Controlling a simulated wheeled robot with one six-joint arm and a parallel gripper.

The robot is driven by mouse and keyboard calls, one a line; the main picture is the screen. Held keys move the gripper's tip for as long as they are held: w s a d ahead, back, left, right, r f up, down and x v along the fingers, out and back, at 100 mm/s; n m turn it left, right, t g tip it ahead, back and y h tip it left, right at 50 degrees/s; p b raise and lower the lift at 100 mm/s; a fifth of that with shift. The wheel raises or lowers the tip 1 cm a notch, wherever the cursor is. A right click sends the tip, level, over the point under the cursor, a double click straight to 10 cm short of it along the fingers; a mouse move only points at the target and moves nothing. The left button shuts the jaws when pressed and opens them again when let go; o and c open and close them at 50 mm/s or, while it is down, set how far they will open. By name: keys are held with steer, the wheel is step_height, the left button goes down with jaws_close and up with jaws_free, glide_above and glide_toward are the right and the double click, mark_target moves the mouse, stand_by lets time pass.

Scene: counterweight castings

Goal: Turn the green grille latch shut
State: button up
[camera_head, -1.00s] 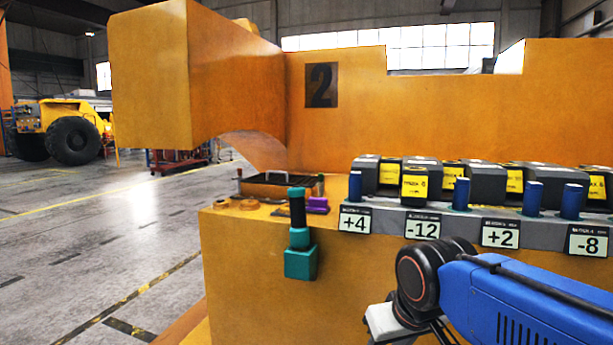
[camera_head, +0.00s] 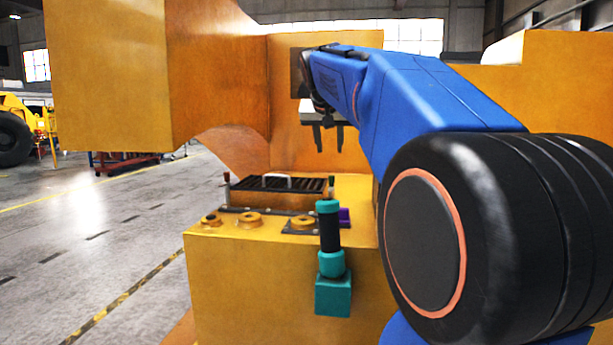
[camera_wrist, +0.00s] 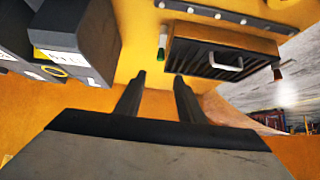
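The grille (camera_head: 255,186) is a dark slatted panel with a pale handle, in an orange frame on the casting's ledge; it also shows in the wrist view (camera_wrist: 205,62). The green latch (camera_wrist: 162,47) is a small green knob with a pale end, beside the grille's left end in the wrist view. A red knob (camera_wrist: 277,73) is at the other end; it shows in the head view (camera_head: 227,178) too. My gripper (camera_head: 330,142) is above and behind the grille's right end, fingers apart and empty. In the wrist view my gripper (camera_wrist: 159,76) points toward the green latch, not touching it.
A teal lever with a black grip (camera_head: 330,235) stands in front of the ledge. A purple block (camera_head: 344,217) and round orange bosses (camera_head: 249,220) are near the grille. Dark weight blocks (camera_wrist: 75,35) fill the wrist view's upper left. Open floor lies left.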

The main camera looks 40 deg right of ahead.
mark_target(332, 176)
steer(key=x, duration=1.7)
steer(key=shift+w+d+f, duration=0.1)
steer(key=shift+d, duration=0.05)
jaws_close()
